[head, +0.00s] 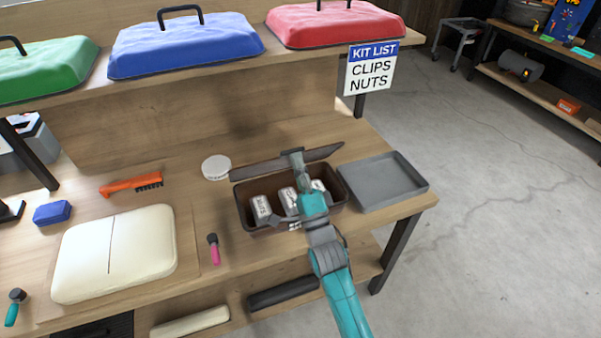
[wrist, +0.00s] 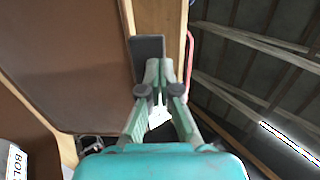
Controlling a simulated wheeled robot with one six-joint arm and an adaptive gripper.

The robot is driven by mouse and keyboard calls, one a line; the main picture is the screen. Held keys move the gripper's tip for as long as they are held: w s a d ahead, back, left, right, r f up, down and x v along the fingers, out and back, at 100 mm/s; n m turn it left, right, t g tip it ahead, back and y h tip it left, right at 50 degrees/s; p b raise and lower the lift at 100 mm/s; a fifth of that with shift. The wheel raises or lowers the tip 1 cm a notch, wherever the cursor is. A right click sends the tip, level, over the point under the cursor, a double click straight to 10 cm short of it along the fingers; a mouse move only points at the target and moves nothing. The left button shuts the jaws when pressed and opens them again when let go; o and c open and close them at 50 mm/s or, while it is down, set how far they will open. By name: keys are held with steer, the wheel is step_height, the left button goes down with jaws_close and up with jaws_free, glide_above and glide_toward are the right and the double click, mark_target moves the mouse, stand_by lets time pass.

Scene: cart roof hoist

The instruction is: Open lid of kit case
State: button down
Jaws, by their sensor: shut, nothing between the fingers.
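The kit case is an open brown box (head: 268,229) on the workbench, with several labelled white packets (head: 262,207) inside. Its brown lid (head: 323,153) stands raised along the far side, seen nearly edge-on in the head view. In the wrist view the lid's broad face (wrist: 70,60) fills the upper left, and a dark grey tab (wrist: 147,46) shows beside its edge. My gripper (head: 292,153) is at the lid's raised edge, shut and empty. In the wrist view its fingertips (wrist: 158,70) are together close by the tab; I cannot tell whether they touch it.
A grey tray (head: 385,180) sits right of the case, and a round white lid (head: 216,167) lies to its left. A pink-handled tool (head: 213,249) and a cream cushion (head: 114,254) lie farther left. The shelf (head: 215,75) with coloured covers overhangs the back.

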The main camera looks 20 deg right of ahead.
mark_target(295, 149)
steer(key=shift+w+d+r+g, duration=0.1)
steer(key=shift+w+r+g, duration=0.9)
steer(key=shift+g, duration=0.1)
steer(key=shift+w+r+g, duration=0.35)
steer(key=shift+w+g, duration=0.15)
steer(key=shift+w, duration=0.05)
steer(key=w+r+g, duration=0.3)
steer(key=w+g, duration=0.1)
steer(key=w, duration=0.8)
steer(key=shift+g, duration=0.3)
